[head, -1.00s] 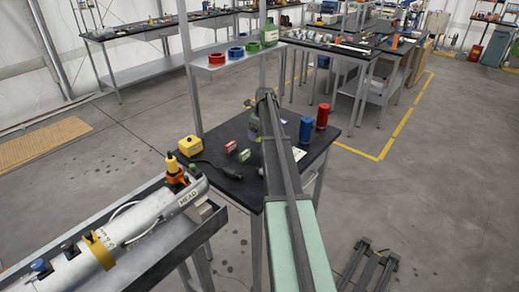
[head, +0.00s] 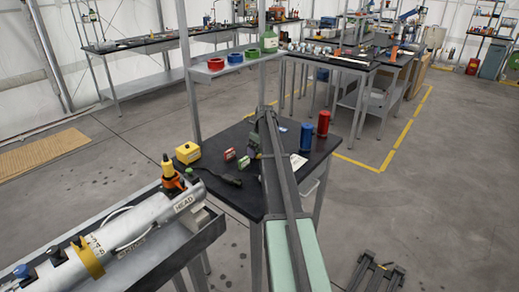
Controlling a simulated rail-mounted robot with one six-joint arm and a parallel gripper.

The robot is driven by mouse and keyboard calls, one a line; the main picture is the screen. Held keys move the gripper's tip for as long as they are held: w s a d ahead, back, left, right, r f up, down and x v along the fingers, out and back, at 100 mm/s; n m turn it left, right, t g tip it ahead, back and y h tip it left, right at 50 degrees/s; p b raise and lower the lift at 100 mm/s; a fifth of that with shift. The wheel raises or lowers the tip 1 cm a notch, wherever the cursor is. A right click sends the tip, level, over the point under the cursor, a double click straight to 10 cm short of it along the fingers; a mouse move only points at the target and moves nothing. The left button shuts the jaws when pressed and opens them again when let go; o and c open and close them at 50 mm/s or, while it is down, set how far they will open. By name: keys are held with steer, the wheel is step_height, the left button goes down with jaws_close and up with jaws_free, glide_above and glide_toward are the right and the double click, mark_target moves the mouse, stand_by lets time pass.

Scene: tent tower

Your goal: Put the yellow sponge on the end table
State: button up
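A small yellow block-like object (head: 188,152) with a dark spot on its face sits at the left back of the black-topped table (head: 228,193) ahead of me. I cannot tell whether it is the yellow sponge, and no other clear sponge shows. I cannot tell which table is the end table. My arm reaches from the bottom of the head view over this table, to the right of the yellow object. The dark wrist parts at the arm's far end are small and partly hidden by the arm. The fingers cannot be made out.
Small red and green boxes (head: 229,155), a blue can (head: 306,136) and a red can (head: 323,123) stand on the black table. A shelf (head: 210,72) with tape rolls rises behind. A trough with a white cylinder (head: 135,225) fills the lower left. Open floor lies right.

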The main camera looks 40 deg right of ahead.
step_height(320, 180, up, 12)
steer(key=s+p, duration=0.1)
steer(key=p, duration=1.1)
steer(key=shift+s+d, duration=0.2)
steer(key=shift+s, duration=0.2)
steer(key=shift+r, duration=0.1)
